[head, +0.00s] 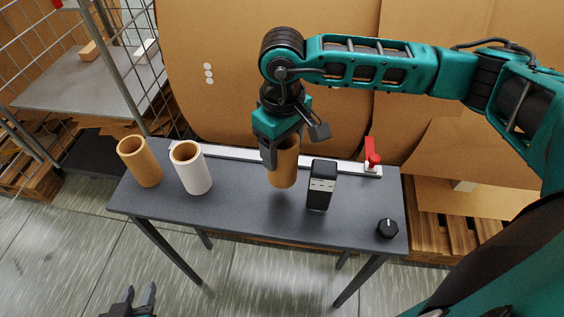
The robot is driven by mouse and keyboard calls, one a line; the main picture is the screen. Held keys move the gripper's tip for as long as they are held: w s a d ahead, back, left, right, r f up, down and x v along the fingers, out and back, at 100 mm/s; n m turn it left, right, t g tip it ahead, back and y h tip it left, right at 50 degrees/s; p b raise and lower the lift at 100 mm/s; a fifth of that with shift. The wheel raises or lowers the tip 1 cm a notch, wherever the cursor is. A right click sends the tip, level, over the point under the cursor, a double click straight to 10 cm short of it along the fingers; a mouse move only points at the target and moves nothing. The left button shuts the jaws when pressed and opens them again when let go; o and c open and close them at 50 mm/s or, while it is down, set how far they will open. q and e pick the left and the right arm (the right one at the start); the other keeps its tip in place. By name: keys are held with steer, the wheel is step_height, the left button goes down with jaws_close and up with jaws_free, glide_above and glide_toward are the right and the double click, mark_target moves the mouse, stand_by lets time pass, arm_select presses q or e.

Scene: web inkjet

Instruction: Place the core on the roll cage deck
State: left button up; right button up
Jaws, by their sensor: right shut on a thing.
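My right gripper (283,143) reaches down over the table and is shut on a brown cardboard core (285,168). The core is upright, and its top is partly hidden by the gripper. A dark shadow lies on the table below it; I cannot tell for sure whether its base is clear of the top. The roll cage deck (75,92) is a grey shelf inside wire mesh at the upper left, well away from the core. My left gripper (142,298) shows at the bottom edge, its two fingers apart and empty.
The dark table (240,214) also carries another brown core (146,165), a white roll (194,172), a black device (321,187), a black knob (388,228) and a white rail with a red slider (371,152). Large brown rolls stand behind. A small block (90,50) lies on the deck.

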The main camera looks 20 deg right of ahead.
mark_target(283, 166)
steer(key=shift+f, duration=2.75)
steer(key=shift+f, duration=0.15)
steer(key=o, duration=1.1)
